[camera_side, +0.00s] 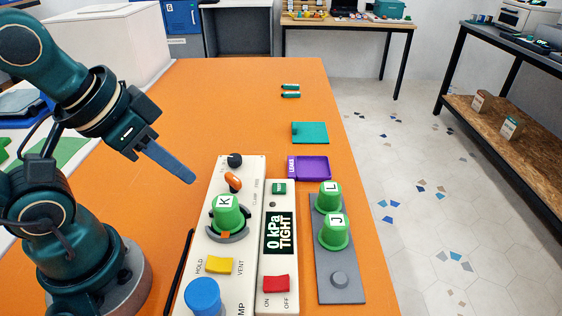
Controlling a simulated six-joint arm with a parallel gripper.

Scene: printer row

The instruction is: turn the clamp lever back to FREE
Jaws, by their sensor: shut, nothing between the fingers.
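The orange clamp lever (233,181) sits near the far end of the cream panel (203,240). Small lettering to its right seems to include FREE, but it is too small to read the lever's setting surely. My gripper (190,179) is shut and empty, its blue fingers pointing down and right. Its tips are left of the lever in the picture and apart from it; their height is hard to tell. A green cup marked K (226,213) stands in a grey ring just nearer than the lever. The display (279,234) beside it reads 0 kPa TIGHT.
A black knob (235,160) is just beyond the lever. A yellow switch (219,265), a blue knob (203,296) and a red switch (276,284) are nearer. Green cups L (328,195) and J (334,231) stand on a grey plate at right. The far orange table is mostly clear.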

